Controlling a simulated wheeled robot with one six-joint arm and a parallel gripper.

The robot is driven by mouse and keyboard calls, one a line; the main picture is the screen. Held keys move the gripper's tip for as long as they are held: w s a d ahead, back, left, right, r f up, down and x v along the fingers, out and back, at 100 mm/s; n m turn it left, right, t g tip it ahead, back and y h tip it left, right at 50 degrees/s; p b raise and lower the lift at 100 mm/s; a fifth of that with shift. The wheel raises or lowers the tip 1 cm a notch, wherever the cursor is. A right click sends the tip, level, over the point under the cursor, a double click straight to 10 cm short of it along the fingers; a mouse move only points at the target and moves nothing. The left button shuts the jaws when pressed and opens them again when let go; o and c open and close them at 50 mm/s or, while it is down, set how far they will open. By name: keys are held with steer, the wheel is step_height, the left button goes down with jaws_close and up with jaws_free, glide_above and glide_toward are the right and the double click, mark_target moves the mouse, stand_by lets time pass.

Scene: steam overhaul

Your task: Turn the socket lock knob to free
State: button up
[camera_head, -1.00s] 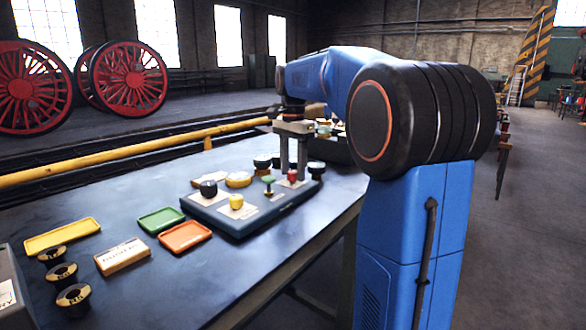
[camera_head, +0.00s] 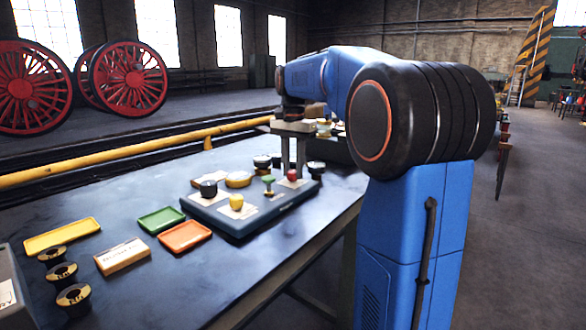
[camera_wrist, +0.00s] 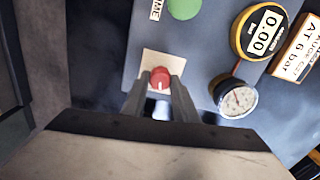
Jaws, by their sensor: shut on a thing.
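A red knob (camera_wrist: 160,77) with a pale mark on it sits on a cream label plate (camera_wrist: 149,60) in the wrist view. My gripper (camera_wrist: 158,84) is shut on this red knob, one finger on each side. In the head view the red knob (camera_head: 292,175) is at the right part of the dark control panel (camera_head: 244,223), with my gripper (camera_head: 293,168) reaching down to it from above. The label's writing is mostly hidden or too small to read, so I cannot tell the knob's setting.
A green knob (camera_head: 268,180), a yellow knob (camera_head: 236,201) and a black knob (camera_head: 208,188) stand near on the panel. A white-faced gauge (camera_wrist: 238,98) and a 0.00 display (camera_wrist: 262,32) are close to my gripper. Green (camera_head: 161,207) and orange (camera_head: 185,223) trays lie left.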

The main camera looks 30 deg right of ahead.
mark_target(292, 171)
steer(key=n, duration=1.1)
steer(key=shift+a, duration=0.1)
steer(key=shift+n, duration=1.9)
steer(key=o, duration=1.1)
steer(key=shift+c, duration=0.2)
steer(key=shift+r, duration=0.1)
step_height(292, 171, up, 17)
steer(key=shift+r, duration=0.15)
